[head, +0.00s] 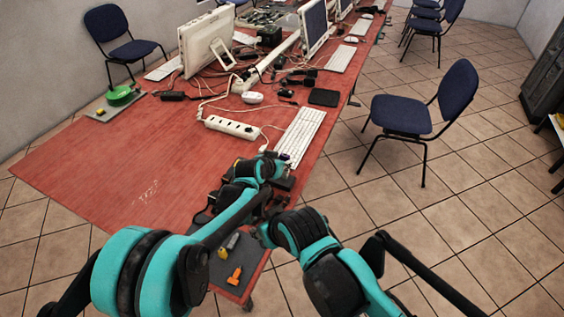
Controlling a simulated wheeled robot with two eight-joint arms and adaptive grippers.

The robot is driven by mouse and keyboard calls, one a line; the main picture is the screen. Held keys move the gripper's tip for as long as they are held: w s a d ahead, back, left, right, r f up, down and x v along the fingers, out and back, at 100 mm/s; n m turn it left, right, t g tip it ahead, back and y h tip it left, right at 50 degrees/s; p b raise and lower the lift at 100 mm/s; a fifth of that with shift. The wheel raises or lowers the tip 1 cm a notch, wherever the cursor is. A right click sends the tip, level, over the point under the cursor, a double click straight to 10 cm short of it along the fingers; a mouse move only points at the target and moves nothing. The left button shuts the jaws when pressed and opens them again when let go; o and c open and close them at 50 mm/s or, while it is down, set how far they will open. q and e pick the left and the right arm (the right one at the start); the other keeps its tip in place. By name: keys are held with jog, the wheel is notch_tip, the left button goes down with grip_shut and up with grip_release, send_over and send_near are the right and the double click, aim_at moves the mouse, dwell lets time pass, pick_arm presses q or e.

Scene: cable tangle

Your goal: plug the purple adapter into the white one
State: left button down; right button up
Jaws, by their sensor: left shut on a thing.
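I cannot make out a purple adapter in this view. A white power strip (232,127) lies on the red table, but I see no separate white adapter. My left gripper (281,186) is low over the near right part of the table, by the white keyboard's near end. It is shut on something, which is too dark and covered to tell. My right gripper (262,234) is near the table's front right edge, close to the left arm. Its fingers are mostly hidden, so I cannot see whether they are open.
An orange piece (235,276) and a yellow-grey piece (231,241) lie on a dark mat (254,247) at the near edge. The table's left part (110,165) is largely clear.

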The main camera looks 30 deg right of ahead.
pick_arm(q)
jog(key=shift+f+b, duration=0.9)
jog(key=shift+f, duration=0.25)
dwell(0.6)
jog(key=c, duration=1.1)
grip_release()
jog(key=shift+r, duration=0.1)
jog(key=v, duration=1.2)
jog(key=s+a+r+n+t+y, duration=0.1)
jog(key=s+a+r+n+y, duration=0.15)
jog(key=a, duration=1.15)
jog(key=s+a+r+n+y, duration=0.2)
jog(key=a+n, duration=0.1)
jog(key=a, duration=1)
jog(key=s+a+f+n+y, duration=0.1)
jog(key=s+a, duration=0.3)
jog(key=a, duration=0.2)
jog(key=s+a+f+n+y, duration=0.1)
jog(key=s+a+f+n, duration=0.1)
jog(key=s+a, duration=0.2)
jog(key=s+a+f+n+y, duration=0.1)
jog(key=s+a, duration=0.3)
jog(key=a, duration=0.4)
jog(key=shift+s+a+f+n+y, duration=0.2)
jog(key=shift+s+f+n+y, duration=0.15)
jog(key=shift+n+y, duration=0.25)
